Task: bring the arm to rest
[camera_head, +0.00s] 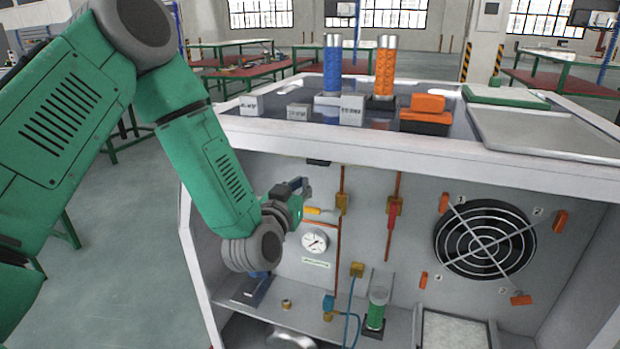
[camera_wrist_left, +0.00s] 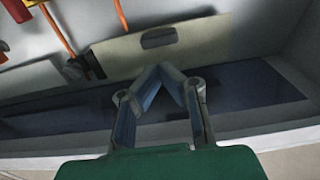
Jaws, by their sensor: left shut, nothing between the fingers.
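My left arm is green and comes in from the left in the head view. My left gripper (camera_head: 303,187) is in front of the generator's panel, near the upper left of the open cabinet and close to a yellow-handled valve (camera_head: 318,210). In the left wrist view the left gripper (camera_wrist_left: 160,72) has its fingertips together with nothing between them. Behind the fingers there is a dark blue surface and a pale panel with an oval slot (camera_wrist_left: 158,38). My right gripper is not in view.
The generator cabinet (camera_head: 400,155) has a white rim. On top stand a blue cylinder (camera_head: 331,70), an orange cylinder (camera_head: 385,70), grey blocks, an orange box (camera_head: 426,112) and a grey tray (camera_head: 545,135). A gauge (camera_head: 314,241) and a fan (camera_head: 485,243) are on the panel. Open floor lies left.

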